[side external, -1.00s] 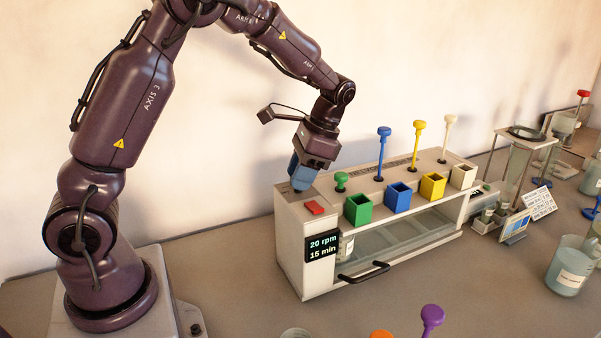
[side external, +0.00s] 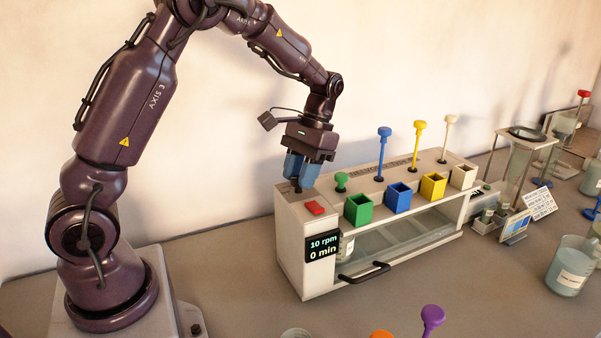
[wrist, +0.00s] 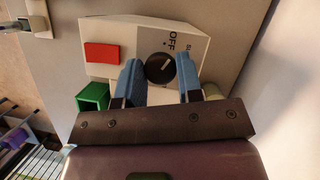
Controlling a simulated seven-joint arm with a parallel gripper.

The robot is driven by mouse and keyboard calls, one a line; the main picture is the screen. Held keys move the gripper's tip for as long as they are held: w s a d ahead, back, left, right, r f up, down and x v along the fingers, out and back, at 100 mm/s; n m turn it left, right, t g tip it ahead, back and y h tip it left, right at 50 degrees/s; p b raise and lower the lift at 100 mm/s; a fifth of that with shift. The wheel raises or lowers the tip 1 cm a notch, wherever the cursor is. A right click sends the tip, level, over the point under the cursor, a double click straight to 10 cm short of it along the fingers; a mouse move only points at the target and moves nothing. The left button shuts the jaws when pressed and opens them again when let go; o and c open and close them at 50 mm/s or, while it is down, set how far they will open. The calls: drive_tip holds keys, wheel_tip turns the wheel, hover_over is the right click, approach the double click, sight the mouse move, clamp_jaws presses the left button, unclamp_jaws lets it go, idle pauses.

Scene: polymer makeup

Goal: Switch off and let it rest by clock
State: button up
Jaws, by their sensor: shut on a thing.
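The white machine (side external: 320,270) stands on the bench with a display (side external: 322,246) reading 10 rpm and 0 min. A red switch (side external: 314,208) is on its top near the display; it also shows in the wrist view (wrist: 102,53). A round black dial (wrist: 160,68) with a pale pointer mark sits beside the red switch, with an OFF label near it. My gripper (side external: 299,187) points down over the dial. In the wrist view my gripper (wrist: 160,80) has its two blue fingers on either side of the dial, shut on it. I cannot make out a clock.
Green (side external: 358,209), blue (side external: 398,198), yellow (side external: 433,186) and white (side external: 463,176) open boxes line the machine's top, with coloured knobs behind them. A black handle (side external: 364,273) juts from the front. Beakers and a glass vessel stand to the right.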

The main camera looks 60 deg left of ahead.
drive_tip(key=n, duration=0.2)
drive_tip(key=n+t+h, duration=0.1)
drive_tip(key=n, duration=0.2)
drive_tip(key=shift+a+h, duration=0.15)
drive_tip(key=shift+h, duration=0.15)
drive_tip(key=shift+n, duration=0.3)
drive_tip(key=o, duration=0.9)
drive_tip(key=v, duration=1.3)
drive_tip(key=shift+s+a, duration=0.1)
drive_tip(key=shift+s, duration=0.1)
